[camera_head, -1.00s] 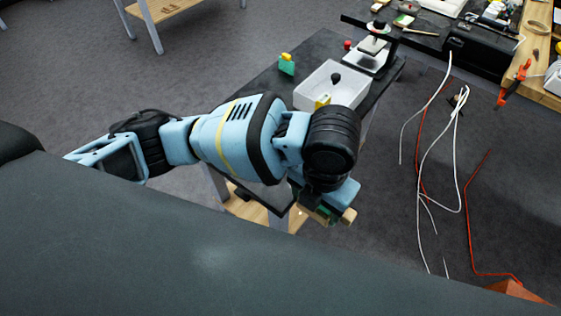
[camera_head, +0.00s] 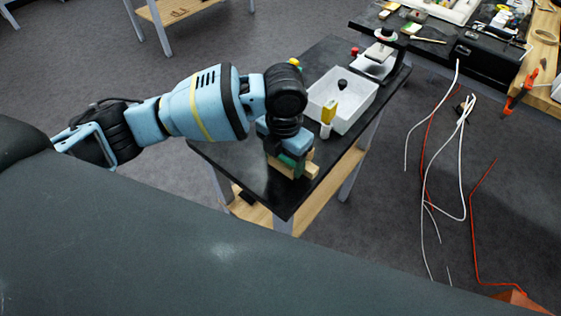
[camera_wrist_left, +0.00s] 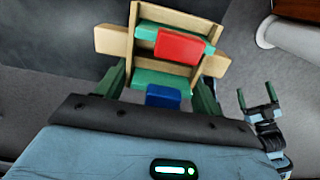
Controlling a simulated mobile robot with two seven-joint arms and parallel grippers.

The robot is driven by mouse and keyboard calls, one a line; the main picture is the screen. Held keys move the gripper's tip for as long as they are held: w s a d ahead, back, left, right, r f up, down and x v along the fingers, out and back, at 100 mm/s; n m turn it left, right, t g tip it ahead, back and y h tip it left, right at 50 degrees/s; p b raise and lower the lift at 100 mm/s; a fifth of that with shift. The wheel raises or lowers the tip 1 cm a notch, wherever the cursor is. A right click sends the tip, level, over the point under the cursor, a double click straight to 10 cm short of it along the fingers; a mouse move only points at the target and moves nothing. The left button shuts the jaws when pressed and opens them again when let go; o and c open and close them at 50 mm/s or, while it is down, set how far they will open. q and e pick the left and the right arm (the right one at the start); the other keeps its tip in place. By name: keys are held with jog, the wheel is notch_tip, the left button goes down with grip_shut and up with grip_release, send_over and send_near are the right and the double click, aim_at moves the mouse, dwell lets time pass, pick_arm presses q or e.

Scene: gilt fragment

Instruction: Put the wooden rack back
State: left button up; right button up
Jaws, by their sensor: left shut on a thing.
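The wooden rack (camera_head: 311,170) is in the grasp of my left gripper (camera_head: 287,160), over the near end of the black table (camera_head: 243,160). In the left wrist view the rack (camera_wrist_left: 112,40) has pale wooden sides and bars, with green, red and blue blocks in it. The left gripper's green fingers (camera_wrist_left: 160,88) are on either side of the rack. Whether the rack touches the tabletop is hard to tell. My right gripper (camera_wrist_left: 257,98) shows at the right of the wrist view, its fingers apart and empty.
A white bin (camera_head: 352,118) stands on the table beyond the rack, with a yellow-and-white bottle (camera_head: 328,118) at its near side. A press-like stand (camera_head: 380,55) is at the far end. Loose cables (camera_head: 463,150) lie on the floor to the right.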

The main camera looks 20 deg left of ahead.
aim_at(281, 162)
pick_arm(q)
jog(key=shift+w+a, duration=0.1)
jog(key=shift+w+a, duration=0.2)
jog(key=shift+w+a+f, duration=0.15)
jog(key=shift+a+f, duration=0.05)
notch_tip(281, 162, down, 3)
jog(key=shift+r, duration=0.1)
jog(key=shift+f, duration=0.2)
jog(key=shift+f, duration=0.15)
jog(key=o, duration=1)
